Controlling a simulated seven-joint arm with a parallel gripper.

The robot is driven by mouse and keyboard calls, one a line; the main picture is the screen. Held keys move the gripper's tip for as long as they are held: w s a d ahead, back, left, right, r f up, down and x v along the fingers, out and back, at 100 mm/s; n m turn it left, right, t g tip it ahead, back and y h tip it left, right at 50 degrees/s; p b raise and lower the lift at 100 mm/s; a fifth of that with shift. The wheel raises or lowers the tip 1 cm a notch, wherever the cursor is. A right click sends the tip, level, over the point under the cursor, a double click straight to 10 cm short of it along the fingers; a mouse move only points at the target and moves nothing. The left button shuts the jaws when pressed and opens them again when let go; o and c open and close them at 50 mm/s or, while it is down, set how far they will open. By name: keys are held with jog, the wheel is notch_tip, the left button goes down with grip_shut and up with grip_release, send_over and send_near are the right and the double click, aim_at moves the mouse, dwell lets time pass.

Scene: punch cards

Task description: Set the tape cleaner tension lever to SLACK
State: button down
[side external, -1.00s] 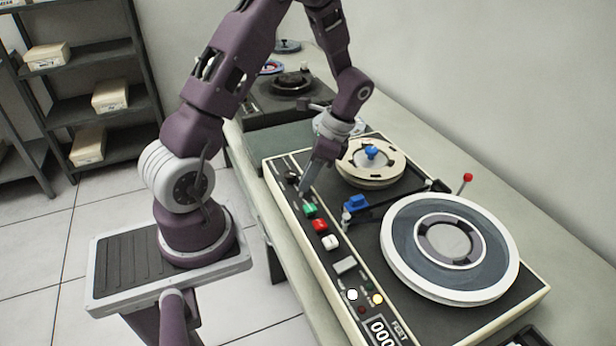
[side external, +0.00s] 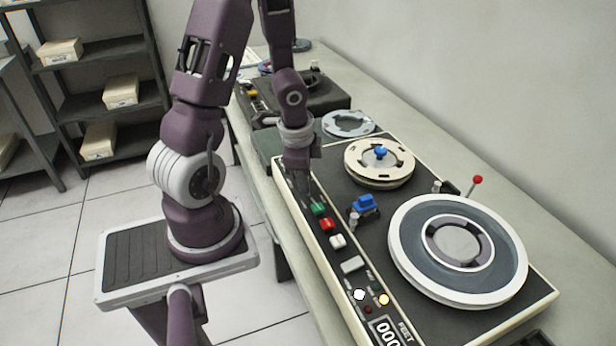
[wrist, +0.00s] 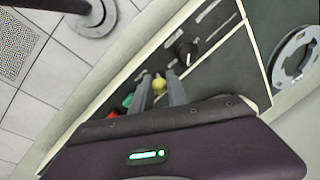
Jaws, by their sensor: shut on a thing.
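My gripper (side external: 303,193) points down at the near-left control strip of the tape deck (side external: 345,228). In the wrist view its two fingers (wrist: 160,92) are shut on a small yellow knob (wrist: 158,82), beside the green button. The fingers hide the knob in the side view. No SLACK marking is legible, so I cannot read the lever setting. A black pointer knob (wrist: 185,50) sits beyond the fingers, apart from them.
Green (side external: 318,209), red (side external: 327,225) and white (side external: 338,242) buttons line the strip. A blue-topped part (side external: 365,205), cream reel (side external: 380,176), large reel (side external: 490,250) and red-tipped rod (side external: 477,180) stand to the right. Another deck (side external: 310,98) is behind.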

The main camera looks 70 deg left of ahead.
jog(key=shift+s+f+t, duration=0.1)
jog(key=shift+s+t, duration=0.05)
jog(key=shift+t, duration=0.25)
jog(key=c, duration=1.3)
grip_release()
